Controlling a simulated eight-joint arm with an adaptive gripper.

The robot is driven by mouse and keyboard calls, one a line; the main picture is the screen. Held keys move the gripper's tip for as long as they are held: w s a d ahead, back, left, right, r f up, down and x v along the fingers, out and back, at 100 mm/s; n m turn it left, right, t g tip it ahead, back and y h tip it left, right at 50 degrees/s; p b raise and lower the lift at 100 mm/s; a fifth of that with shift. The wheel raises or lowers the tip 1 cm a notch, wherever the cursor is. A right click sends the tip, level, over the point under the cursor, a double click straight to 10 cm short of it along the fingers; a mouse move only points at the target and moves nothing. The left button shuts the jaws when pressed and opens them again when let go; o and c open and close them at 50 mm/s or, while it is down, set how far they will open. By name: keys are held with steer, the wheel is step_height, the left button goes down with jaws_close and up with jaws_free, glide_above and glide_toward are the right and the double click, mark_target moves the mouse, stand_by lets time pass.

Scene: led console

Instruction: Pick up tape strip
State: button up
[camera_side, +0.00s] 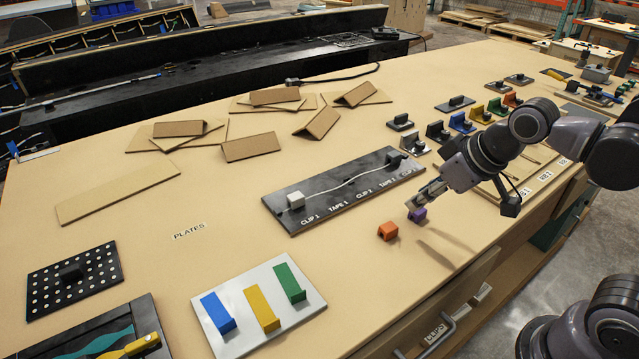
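Blue (218,313), yellow (262,308) and green (290,283) strips lie on a white plate (240,342) at the front; I cannot tell for sure that these are the tape strips. My gripper (413,206) points down-left, right of the black board (282,214), far from that plate. A small purple block (418,215) is right at its fingertips. An orange block (388,231) lies just left of it on the table. The fingers are too small to show whether they are open or shut on the purple block.
The black board carries a white cable between a pale block (296,200) and a dark block (393,158); its labels read CLIP and TAPE. Brown plates (250,147) lie behind. Several coloured clips (461,122) stand behind my arm. The table between board and white plate is clear.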

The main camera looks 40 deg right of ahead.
steer(key=w+a+r+n+g, duration=0.2)
steer(key=w+a+r+n, duration=0.25)
steer(key=a, duration=0.45)
steer(key=r+n+g, duration=0.2)
steer(key=n+g, duration=0.2)
steer(key=n, duration=0.9)
glide_above(226, 322)
steer(key=shift+m+h, duration=0.25)
steer(key=shift+h, duration=0.05)
steer(key=f, duration=0.5)
steer(key=shift+w+d+f, duration=0.15)
steer(key=shift+w+f, duration=0.05)
steer(key=shift+w, duration=0.15)
steer(key=shift+s+a+f, duration=0.1)
steer(key=shift+s+f, duration=0.1)
steer(key=shift+f, duration=1.15)
steer(key=shift+s+a+f, duration=0.1)
steer(key=shift+s+f, duration=0.05)
steer(key=shift+f, duration=1.15)
jaws_close()
